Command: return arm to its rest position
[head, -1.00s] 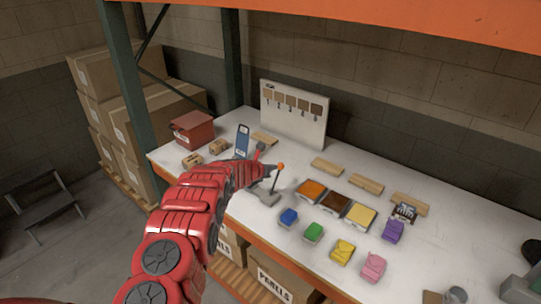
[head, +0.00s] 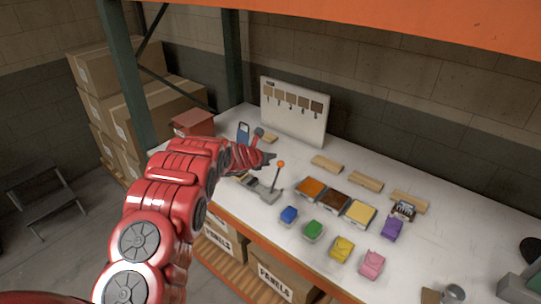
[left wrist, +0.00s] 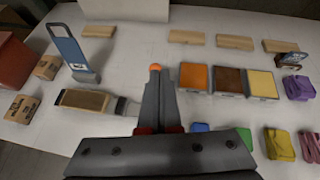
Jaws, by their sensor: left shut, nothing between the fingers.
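My left arm reaches in from the left in the head view, over the white tabletop. My left gripper (head: 268,160) is shut and empty, above the table just left of the orange-knobbed lever (head: 280,164). In the left wrist view the shut fingers (left wrist: 160,100) point forward, with the orange knob (left wrist: 155,67) showing just beyond their tips. They hide part of the lever; I cannot tell whether they touch it. My right gripper is not in view.
Trays of orange, brown and yellow colorant (head: 335,201) lie right of the lever. Blue, green, yellow, pink and purple bags (head: 313,230) stand around them. A sample board (head: 293,113) stands behind. A red box (head: 193,123) and an upright post (head: 128,80) are near my arm.

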